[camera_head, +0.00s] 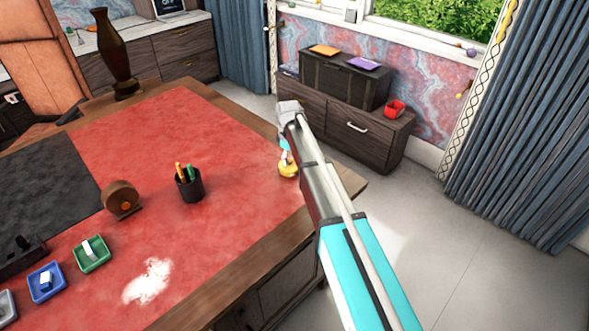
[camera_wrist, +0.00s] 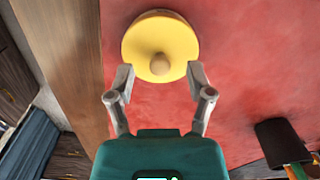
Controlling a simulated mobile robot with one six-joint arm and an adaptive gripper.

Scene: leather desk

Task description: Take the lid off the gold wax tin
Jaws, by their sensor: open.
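The gold wax tin (camera_head: 288,170) stands on the red leather desk top near its right edge, partly hidden behind my arm in the head view. The lid sits on the tin. My gripper (camera_wrist: 158,82) is open, its two fingers spread on either side just short of the knob, over the near rim of the lid. The fingers hold nothing. Whether a fingertip touches the lid I cannot tell.
A black pen cup (camera_head: 189,185) with pencils stands left of the tin; it also shows in the wrist view (camera_wrist: 277,140). A brown round object (camera_head: 121,198), small coloured trays (camera_head: 92,253) and a white patch (camera_head: 148,281) lie further left. The wooden desk edge (camera_head: 262,243) is close by.

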